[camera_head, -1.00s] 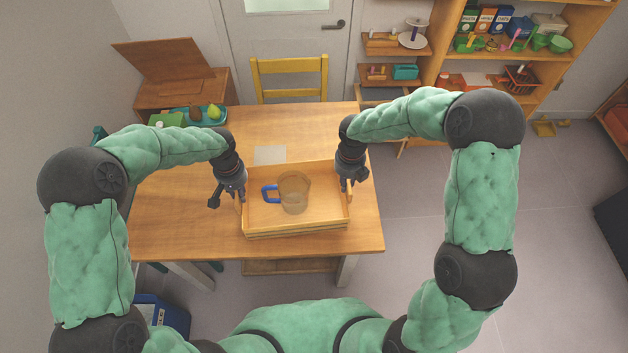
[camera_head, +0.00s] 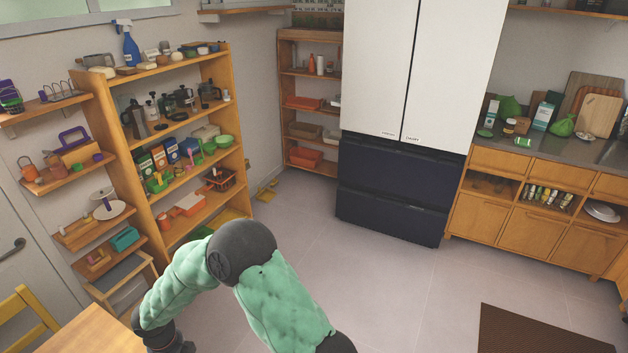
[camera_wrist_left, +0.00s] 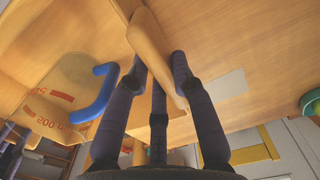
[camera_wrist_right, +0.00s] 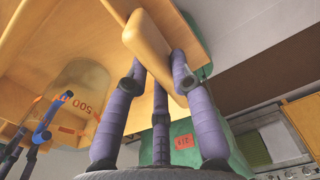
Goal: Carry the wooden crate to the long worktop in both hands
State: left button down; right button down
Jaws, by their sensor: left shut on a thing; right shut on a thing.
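The wooden crate shows only in my wrist views, in part. In the left wrist view, my left gripper (camera_wrist_left: 156,70) is shut on the light wooden handle (camera_wrist_left: 150,45) at one end of the crate (camera_wrist_left: 75,22). In the right wrist view, my right gripper (camera_wrist_right: 156,75) is shut on the opposite handle (camera_wrist_right: 152,42) of the crate (camera_wrist_right: 88,28). A clear measuring jug (camera_wrist_left: 58,85) with a blue handle is inside the crate. In the head view, the long grey worktop (camera_head: 590,150) runs above maple cabinets at the right; the crate and both grippers are out of that view.
The wooden table (camera_head: 95,335) is at the lower left, with a yellow chair (camera_head: 22,320) beside it. Open shelves (camera_head: 170,135) stand left and a tall fridge (camera_head: 415,85) stands centrally. A dark mat (camera_head: 545,340) lies lower right. Open floor (camera_head: 400,280) lies between.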

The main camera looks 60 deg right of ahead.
aim_at(571, 150)
jog(key=z, duration=2.35)
jog(key=i+l+z, duration=0.1)
jog(key=z, duration=0.95)
jog(key=i, duration=3.35)
jog(key=i+l+u, duration=0.1)
jog(key=i, duration=0.45)
jog(key=i+l, duration=0.25)
jog(key=i, duration=0.3)
jog(key=j+u, duration=0.05)
